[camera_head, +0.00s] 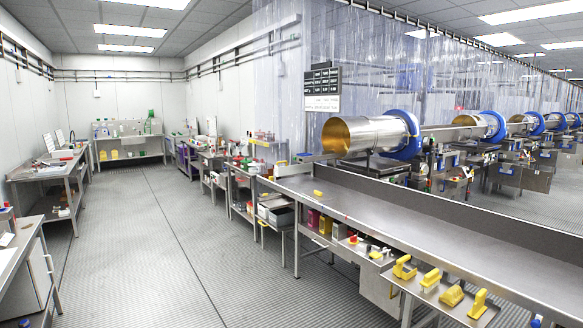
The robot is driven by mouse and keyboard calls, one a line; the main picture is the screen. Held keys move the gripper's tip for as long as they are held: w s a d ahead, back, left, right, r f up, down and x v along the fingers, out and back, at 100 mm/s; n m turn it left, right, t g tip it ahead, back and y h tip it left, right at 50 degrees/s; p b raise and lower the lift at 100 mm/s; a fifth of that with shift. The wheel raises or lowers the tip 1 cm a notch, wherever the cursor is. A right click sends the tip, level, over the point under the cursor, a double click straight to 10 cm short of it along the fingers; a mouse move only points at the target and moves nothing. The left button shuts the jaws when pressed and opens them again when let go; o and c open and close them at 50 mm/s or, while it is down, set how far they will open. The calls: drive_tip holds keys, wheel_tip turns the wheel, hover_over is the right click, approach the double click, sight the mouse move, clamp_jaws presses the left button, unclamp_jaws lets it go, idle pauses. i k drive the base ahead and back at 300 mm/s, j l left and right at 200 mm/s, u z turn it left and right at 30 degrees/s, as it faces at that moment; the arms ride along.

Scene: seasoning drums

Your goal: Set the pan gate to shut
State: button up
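My gripper is not in view. I cannot pick out the pan gate for certain in this wide view, nor tell its setting. Several yellow handle-like pieces stand on a metal ledge at the lower right, among them an upright one (478,303) and a looped one (404,267). A long steel pan or trough (420,222) runs from the middle to the right edge. A shiny drum with a golden inside (365,135) and a blue ring (405,135) lies on its side behind it. A small yellow piece (318,193) lies at the trough's left end.
More drums (480,125) recede to the right behind clear strip curtains (400,60). Benches with bottles and bins line the middle (240,170) and the left wall (50,170). A cabinet (30,270) stands at the lower left. The grated floor (150,230) between is clear.

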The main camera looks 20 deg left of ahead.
sight(287, 170)
drive_tip(key=i+j+u, duration=0.7)
drive_tip(key=i, duration=0.3)
drive_tip(key=i+u, duration=0.4)
drive_tip(key=i, duration=0.15)
drive_tip(key=i+j, duration=0.1)
drive_tip(key=i, duration=1.3)
drive_tip(key=i+j, duration=0.1)
drive_tip(key=i, duration=1.35)
drive_tip(key=i+j, duration=0.1)
drive_tip(key=i, duration=1.3)
